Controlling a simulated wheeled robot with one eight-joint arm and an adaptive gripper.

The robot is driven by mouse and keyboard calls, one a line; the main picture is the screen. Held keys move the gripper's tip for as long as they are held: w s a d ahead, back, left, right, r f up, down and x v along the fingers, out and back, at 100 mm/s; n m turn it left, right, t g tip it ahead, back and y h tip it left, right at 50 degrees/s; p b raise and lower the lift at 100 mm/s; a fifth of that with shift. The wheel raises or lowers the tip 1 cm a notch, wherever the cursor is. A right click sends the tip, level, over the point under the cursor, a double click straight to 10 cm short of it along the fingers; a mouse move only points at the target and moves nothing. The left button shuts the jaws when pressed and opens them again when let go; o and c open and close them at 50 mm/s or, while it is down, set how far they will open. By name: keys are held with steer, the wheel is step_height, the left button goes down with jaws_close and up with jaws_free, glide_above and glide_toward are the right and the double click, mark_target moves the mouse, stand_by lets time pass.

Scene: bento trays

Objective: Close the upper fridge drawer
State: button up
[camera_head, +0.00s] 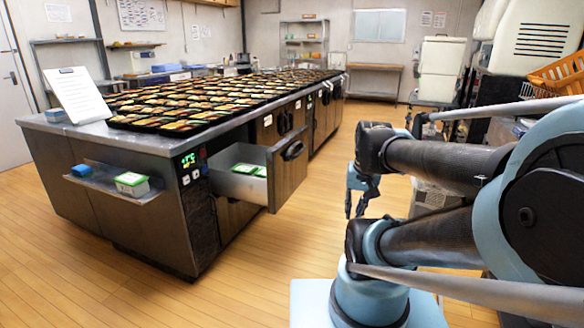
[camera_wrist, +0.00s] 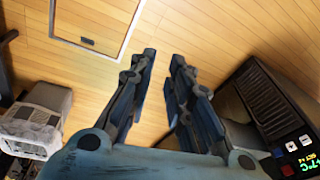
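The upper fridge drawer (camera_head: 286,169) is pulled out from the side of the steel counter. It has a dark front with a black handle (camera_head: 293,150), and green-topped packs (camera_head: 249,170) lie inside its white bin. My gripper (camera_head: 354,208) hangs to the right of the drawer front, apart from it, with its fingers pointing down. In the wrist view my gripper (camera_wrist: 163,62) shows two fingers with a gap between them and nothing held. The drawer front is not clearly visible in the wrist view.
The counter (camera_head: 150,138) carries many bento trays (camera_head: 215,98) and a leaning sheet (camera_head: 78,95). A side shelf (camera_head: 112,183) holds a blue item and a green-and-white box. A grey crate (camera_head: 430,197) stands behind my arm. Wooden floor (camera_head: 240,285) before the drawer is clear.

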steer(key=w+a+r+m, duration=0.1)
steer(key=w, duration=0.2)
steer(key=w+a+r+m+y, duration=0.1)
steer(key=w+r+m, duration=0.1)
steer(key=w, duration=0.1)
steer(key=w+a+r+m, duration=0.1)
steer(key=w, duration=0.2)
steer(key=shift+w+r+m+y, duration=0.2)
steer(key=shift+m+y, duration=0.2)
jaws_close()
steer(key=w+a+r+m+y, duration=0.25)
steer(key=w+m, duration=0.35)
steer(key=w, duration=0.7)
steer(key=m+t+y, duration=0.1)
steer(key=m+y, duration=0.3)
steer(key=m, duration=0.6)
glide_toward(284, 169)
steer(key=x, duration=0.4)
steer(key=shift+w+a+f+h, duration=0.15)
steer(key=shift+w+f+h, duration=0.05)
steer(key=shift+f+h, duration=0.05)
steer(key=shift+w, duration=0.1)
